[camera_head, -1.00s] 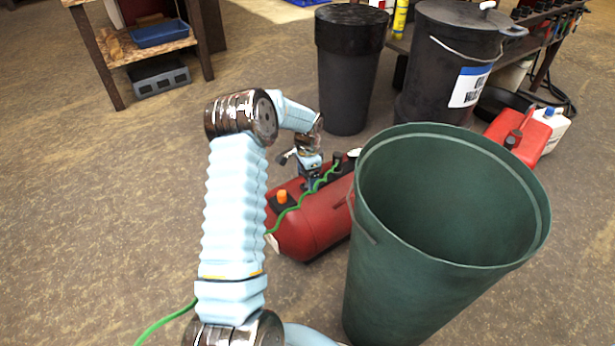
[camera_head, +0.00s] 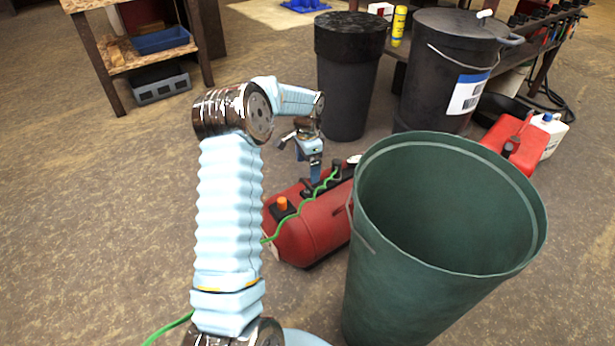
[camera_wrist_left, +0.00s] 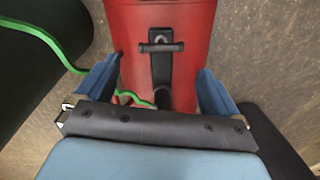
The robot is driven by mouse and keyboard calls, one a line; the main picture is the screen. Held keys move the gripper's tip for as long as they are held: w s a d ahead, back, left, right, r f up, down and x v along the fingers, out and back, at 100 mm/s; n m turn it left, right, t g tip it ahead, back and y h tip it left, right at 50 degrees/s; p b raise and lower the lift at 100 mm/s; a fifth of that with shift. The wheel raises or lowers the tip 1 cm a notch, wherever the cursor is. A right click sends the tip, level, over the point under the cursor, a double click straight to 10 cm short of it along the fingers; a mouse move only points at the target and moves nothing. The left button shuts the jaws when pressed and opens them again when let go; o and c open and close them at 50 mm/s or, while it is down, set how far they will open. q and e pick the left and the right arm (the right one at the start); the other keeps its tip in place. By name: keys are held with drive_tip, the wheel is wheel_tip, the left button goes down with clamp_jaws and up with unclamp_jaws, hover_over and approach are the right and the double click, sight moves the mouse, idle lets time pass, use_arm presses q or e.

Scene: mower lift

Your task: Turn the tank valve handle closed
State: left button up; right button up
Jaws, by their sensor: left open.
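The red tank (camera_head: 312,228) lies on the floor, partly hidden by the green bin. In the left wrist view the tank (camera_wrist_left: 190,22) runs up from between my fingers. A black bracket with a crossbar handle (camera_wrist_left: 160,47) sits on its top; I take this for the valve handle. A dark round fitting (camera_wrist_left: 162,98) with the green hose shows nearer the palm. My left gripper (camera_head: 316,176) is above the tank, pointing down. In its wrist view the left gripper (camera_wrist_left: 161,64) is open, its fingers to either side of the bracket, holding nothing. My right gripper is not in view.
The tall green bin (camera_head: 410,290) stands close to the right of the tank. An orange knob (camera_head: 282,203) and a green hose (camera_head: 291,218) are on the tank. Black bins (camera_head: 345,95) stand behind. A red canister (camera_head: 518,140) is at right. The floor at left is clear.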

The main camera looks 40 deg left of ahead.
use_arm(q)
wheel_tip(320, 180, up, 6)
drive_tip(key=shift+f, duration=0.25)
idle(0.5)
